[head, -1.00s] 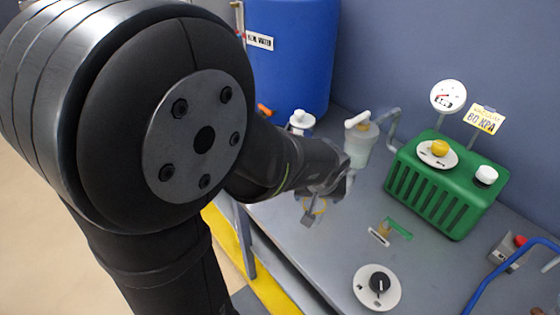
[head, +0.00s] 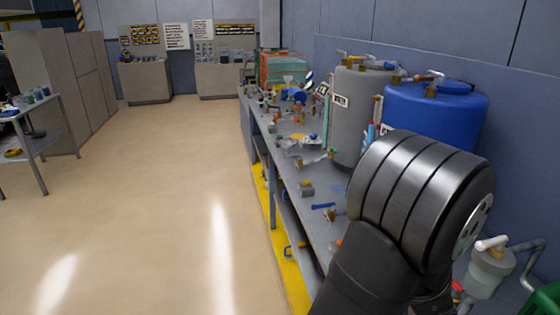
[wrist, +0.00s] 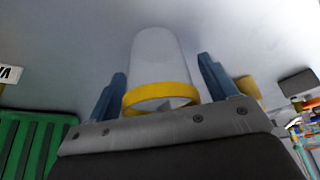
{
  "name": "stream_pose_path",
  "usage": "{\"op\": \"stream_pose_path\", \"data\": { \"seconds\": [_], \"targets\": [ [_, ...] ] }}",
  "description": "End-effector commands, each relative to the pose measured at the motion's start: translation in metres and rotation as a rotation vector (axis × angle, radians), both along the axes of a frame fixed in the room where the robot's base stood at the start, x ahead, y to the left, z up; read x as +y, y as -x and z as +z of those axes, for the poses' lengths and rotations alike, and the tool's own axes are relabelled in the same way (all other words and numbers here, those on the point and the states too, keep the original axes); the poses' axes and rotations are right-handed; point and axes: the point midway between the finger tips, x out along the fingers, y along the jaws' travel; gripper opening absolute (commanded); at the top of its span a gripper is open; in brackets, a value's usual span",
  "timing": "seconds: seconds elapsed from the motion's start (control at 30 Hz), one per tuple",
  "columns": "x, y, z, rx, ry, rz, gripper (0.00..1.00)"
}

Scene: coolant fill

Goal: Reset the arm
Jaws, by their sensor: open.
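In the wrist view my gripper (wrist: 162,66) is open, with one blue-grey finger on each side of a pale cylinder with a yellow ring (wrist: 160,97). Clear gaps show between the fingers and the cylinder, and the fingers do not appear to grip it. The cylinder's far end points away from my gripper. In the head view now my gripper is out of the picture, and only a large dark part of my arm shows at the lower right.
A ribbed green unit (wrist: 30,140) is at the left in the wrist view. In the head view, a blue tank (head: 435,112) and a grey tank (head: 360,105) stand on the cluttered bench (head: 290,175) behind my arm. The floor (head: 150,210) at left is clear.

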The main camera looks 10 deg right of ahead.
Motion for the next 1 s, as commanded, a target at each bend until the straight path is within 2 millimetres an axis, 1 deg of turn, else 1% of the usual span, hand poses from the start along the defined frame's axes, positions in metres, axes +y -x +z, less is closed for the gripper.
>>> {"op": "stream_pose_path", "data": {
  "seconds": [0.03, 0.1, 0.2, 0.57, 0.73, 0.83, 0.87, 1.0],
  "targets": [
    [0.0, -0.001, -0.005, 0.001, -0.002, 0.001, 0.78],
    [-0.001, -0.001, 0.002, -0.001, 0.003, 0.001, 0.78],
    [-0.001, -0.001, 0.006, -0.001, 0.002, 0.002, 0.78],
    [0.0, -0.001, 0.008, 0.0, 0.0, 0.001, 0.78],
    [0.0, 0.0, 0.005, 0.0, -0.001, 0.001, 0.78],
    [0.0, 0.0, 0.0, 0.0, -0.002, -0.001, 0.78],
    [0.0, 0.0, 0.0, 0.0, 0.0, 0.0, 0.78],
    [0.003, 0.004, 0.014, -0.002, 0.003, 0.002, 0.78]
  ]
}}
